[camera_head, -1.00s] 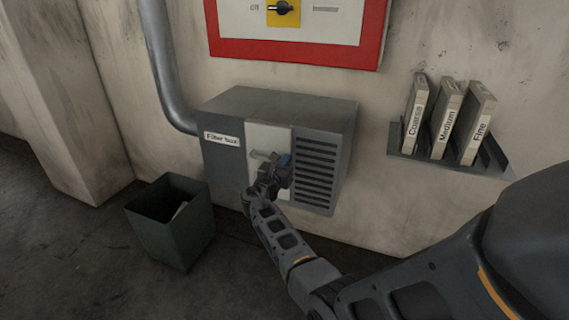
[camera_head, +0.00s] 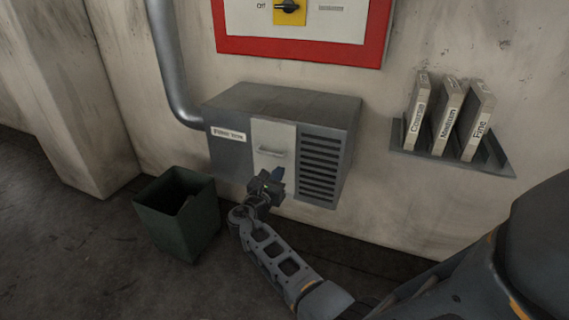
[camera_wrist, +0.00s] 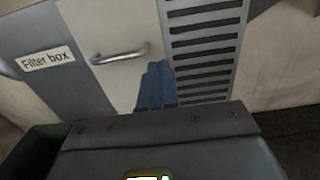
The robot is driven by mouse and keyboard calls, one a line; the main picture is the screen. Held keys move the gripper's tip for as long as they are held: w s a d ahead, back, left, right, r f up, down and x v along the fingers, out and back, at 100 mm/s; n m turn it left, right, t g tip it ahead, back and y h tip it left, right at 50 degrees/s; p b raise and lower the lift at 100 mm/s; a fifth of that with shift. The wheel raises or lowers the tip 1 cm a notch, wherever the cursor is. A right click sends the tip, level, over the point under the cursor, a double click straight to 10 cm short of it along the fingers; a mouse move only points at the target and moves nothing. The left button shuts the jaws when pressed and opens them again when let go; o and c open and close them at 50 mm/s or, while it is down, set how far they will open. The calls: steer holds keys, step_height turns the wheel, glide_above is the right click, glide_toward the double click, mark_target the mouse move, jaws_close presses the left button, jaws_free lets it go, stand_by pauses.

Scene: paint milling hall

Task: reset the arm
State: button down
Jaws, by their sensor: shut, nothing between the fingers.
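My gripper (camera_head: 277,175) is in front of the lower part of the grey filter box (camera_head: 225,155), below its handle. Its blue fingers are shut and empty. In the wrist view the blue fingertips (camera_wrist: 157,85) show close together, to the lower right of the handle (camera_wrist: 120,54) and apart from it. The pale door panel (camera_head: 274,136) of the filter box looks closed, and its bar handle (camera_head: 270,152) is free. My gripper hides the lower part of the door in the head view.
A dark green open bin (camera_head: 180,215) stands on the floor left of my forearm. A wall shelf (camera_head: 450,163) at right holds Coarse, Medium and Fine filters (camera_head: 447,115). A red-framed panel (camera_head: 300,48) with a yellow switch (camera_head: 289,11) is above. A pipe (camera_head: 168,70) runs down the left.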

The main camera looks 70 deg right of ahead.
steer(key=shift+a, duration=1.8)
steer(key=shift+s, duration=0.1)
steer(key=s+a+f+m+t+y+p, duration=0.25)
steer(key=s+a+t+y, duration=0.3)
steer(key=s+a, duration=0.4)
steer(key=s+a+f+m+t+y+p, duration=0.2)
steer(key=s+a+f+m+t+y, duration=0.3)
steer(key=a, duration=0.8)
steer(key=s+a+r+m+t+y+p, duration=0.1)
steer(key=s+a+r+m+y, duration=0.1)
steer(key=s+a+r, duration=0.3)
steer(key=s+a+r+m+t+y+p, duration=0.1)
steer(key=s+a+r+m, duration=0.4)
steer(key=r, duration=0.8)
steer(key=s+a+r+m+t+y+p, duration=0.2)
steer(key=s+a+r+m+y, duration=0.2)
steer(key=r, duration=0.5)
steer(key=shift+s+a+r, duration=0.3)
steer(key=shift+s+a, duration=0.45)
steer(key=shift+y, duration=0.25)
